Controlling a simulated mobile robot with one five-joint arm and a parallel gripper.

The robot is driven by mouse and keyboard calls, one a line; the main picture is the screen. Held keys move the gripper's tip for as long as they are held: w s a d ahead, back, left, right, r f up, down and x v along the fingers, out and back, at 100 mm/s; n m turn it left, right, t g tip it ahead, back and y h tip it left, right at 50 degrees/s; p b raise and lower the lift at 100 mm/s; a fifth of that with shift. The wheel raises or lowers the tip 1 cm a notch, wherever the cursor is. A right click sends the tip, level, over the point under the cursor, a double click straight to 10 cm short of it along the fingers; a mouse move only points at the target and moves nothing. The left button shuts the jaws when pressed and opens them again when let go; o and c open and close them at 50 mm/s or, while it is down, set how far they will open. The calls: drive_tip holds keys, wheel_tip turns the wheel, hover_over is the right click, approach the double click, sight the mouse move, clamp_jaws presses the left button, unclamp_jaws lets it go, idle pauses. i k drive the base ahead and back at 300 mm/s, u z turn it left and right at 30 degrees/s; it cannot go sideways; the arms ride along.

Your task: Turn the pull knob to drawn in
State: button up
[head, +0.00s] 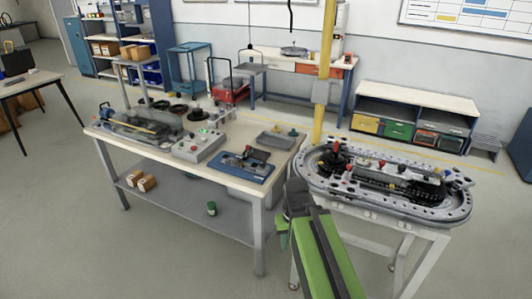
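The oval grey ring track (425,212) lies on a white stand at the right. Red and dark knobs stand on it, including a red-topped dark one (336,150) near its left end. I cannot tell which small part is the pull knob, or how far it is drawn. My green and dark arm rises from the bottom edge, and its dark end (297,196) is in front of the track's left end. I cannot make out the fingertips or anything held.
A workbench (122,138) at the left bears a grey control box (199,147), a blue fixture (243,168) and a tray (277,141). A yellow post (323,75) stands behind the track. Bare floor lies at the lower left.

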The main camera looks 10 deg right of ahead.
sight(263, 164)
drive_tip(key=i, duration=1.25)
drive_tip(key=u, duration=0.05)
